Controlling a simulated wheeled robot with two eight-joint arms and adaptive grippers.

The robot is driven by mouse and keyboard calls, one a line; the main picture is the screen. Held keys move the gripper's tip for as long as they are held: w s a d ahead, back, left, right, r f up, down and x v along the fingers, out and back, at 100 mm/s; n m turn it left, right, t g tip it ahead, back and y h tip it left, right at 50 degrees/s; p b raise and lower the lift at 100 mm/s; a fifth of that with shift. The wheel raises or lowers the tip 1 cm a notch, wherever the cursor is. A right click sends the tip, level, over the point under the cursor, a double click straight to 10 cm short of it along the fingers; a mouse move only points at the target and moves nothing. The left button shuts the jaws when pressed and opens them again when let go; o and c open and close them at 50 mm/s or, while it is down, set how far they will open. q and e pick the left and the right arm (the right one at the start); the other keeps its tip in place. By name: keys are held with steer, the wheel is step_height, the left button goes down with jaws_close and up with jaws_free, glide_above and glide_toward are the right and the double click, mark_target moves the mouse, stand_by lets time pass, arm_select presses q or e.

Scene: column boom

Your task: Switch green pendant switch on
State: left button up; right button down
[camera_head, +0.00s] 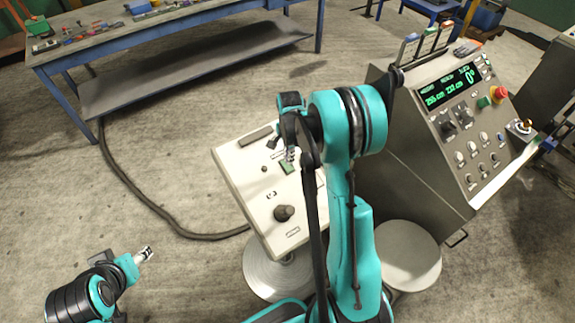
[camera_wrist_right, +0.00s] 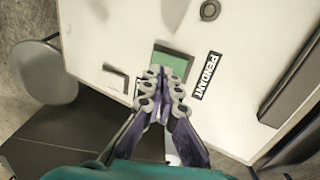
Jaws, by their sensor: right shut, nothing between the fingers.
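The green pendant switch (camera_wrist_right: 174,62) is a green rectangle in a cut-out of the pale control panel, beside a "PENDANT" label (camera_wrist_right: 207,75). In the head view the green switch (camera_head: 287,168) is on the panel just below my right fingertips. My right gripper (camera_wrist_right: 163,82) is shut and empty, its tips overlapping the near edge of the switch in the wrist view. I cannot tell if they touch it. The tips hide part of the switch. My left gripper (camera_head: 146,254) is low at left, far from the panel; its jaw state is unclear.
The pale panel (camera_head: 243,180) has a dark knob (camera_head: 284,213) and a dark bar (camera_head: 256,136). A grey console (camera_head: 410,160) with a lit display and red button stands at right. A blue-framed workbench (camera_head: 180,35) is at back left. Open floor lies left of the panel.

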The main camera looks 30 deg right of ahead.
mark_target(289, 168)
steer(key=shift+f+b, duration=1.45)
steer(key=shift+f, duration=0.25)
stand_by(1.1)
steer(key=shift+r, duration=0.15)
steer(key=shift+r+p, duration=2.1)
steer(key=shift+r, duration=1.35)
steer(key=s+a+r+n+t+b, duration=0.3)
steer(key=s+a+r+n+b, duration=0.35)
steer(key=s+a+n, duration=0.2)
steer(key=s+a+f+n+t+b, duration=0.4)
steer(key=s+a+n+b, duration=0.2)
steer(key=s, duration=0.4)
steer(key=a+n, duration=0.1)
steer(key=n, duration=0.1)
steer(key=shift+s+f+n, duration=0.2)
steer(key=shift+f+n, duration=0.1)
steer(key=shift+n, duration=0.05)
